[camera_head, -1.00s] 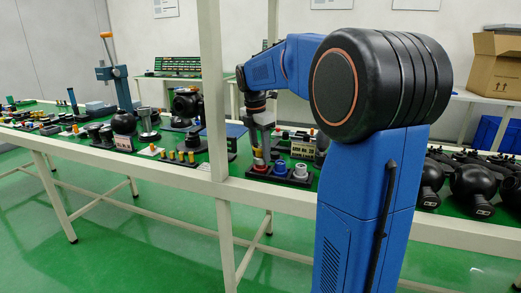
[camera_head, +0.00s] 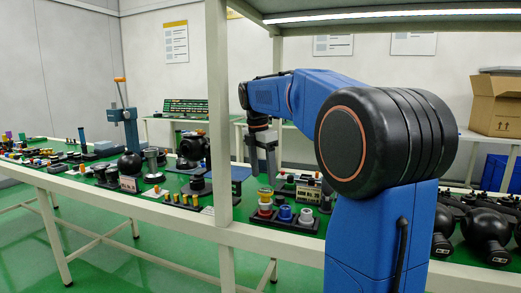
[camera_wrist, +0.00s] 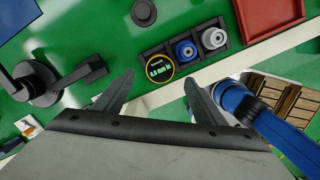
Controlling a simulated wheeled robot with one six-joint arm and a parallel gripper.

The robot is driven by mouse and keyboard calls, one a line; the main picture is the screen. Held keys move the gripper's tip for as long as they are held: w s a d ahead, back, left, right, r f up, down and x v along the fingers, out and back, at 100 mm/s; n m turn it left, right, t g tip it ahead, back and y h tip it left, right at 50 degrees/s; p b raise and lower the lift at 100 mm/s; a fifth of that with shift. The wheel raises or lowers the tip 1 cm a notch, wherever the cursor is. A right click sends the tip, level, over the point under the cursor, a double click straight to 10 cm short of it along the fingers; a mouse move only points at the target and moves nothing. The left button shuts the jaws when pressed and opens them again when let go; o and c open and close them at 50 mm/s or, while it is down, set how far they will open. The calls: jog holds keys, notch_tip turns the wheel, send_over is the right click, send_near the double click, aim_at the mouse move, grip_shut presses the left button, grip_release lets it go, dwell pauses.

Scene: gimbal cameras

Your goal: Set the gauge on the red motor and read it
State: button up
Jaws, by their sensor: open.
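The gauge (camera_head: 265,195) has a yellow rim and sits on top of the red motor (camera_head: 265,211), at the left end of a dark rack. In the wrist view the gauge (camera_wrist: 160,69) faces me, its lit green display looking like "8.0 mm" with further small characters; the first digit is uncertain. It hides the red motor there. A blue motor (camera_wrist: 186,49) and a whitish motor (camera_wrist: 214,38) stand beside it in the rack. My gripper (camera_head: 263,173) is open and empty above the gauge, apart from it. In the wrist view the gauge appears between the open fingertips (camera_wrist: 158,82).
A white post (camera_head: 217,110) rises at the table's front edge, left of the rack. Black round-bodied devices (camera_head: 489,232) stand at right. A red tray (camera_wrist: 272,17) lies near the rack, and a black fixture with a handle (camera_wrist: 45,82) is at left in the wrist view.

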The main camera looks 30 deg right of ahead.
aim_at(260, 192)
notch_tip(260, 192, up, 9)
jog(key=a, duration=0.1)
jog(key=shift+f, duration=0.15)
dwell(0.5)
jog(key=s+a+f+m+t, duration=0.1)
jog(key=s+a+f+m, duration=0.3)
jog(key=s+f, duration=0.5)
jog(key=s+a+f+m+t+y, duration=0.1)
jog(key=s+a+f+m+t, duration=0.1)
jog(key=s+a+f+m, duration=0.3)
jog(key=s+a+f+m+t, duration=0.1)
jog(key=s+a+f+m, duration=0.3)
jog(key=s+f+m, duration=0.5)
jog(key=s+f, duration=0.5)
jog(key=s, duration=0.2)
jog(key=shift+a+m+t, duration=0.3)
jog(key=shift+a+m, duration=0.1)
jog(key=shift+s, duration=0.1)
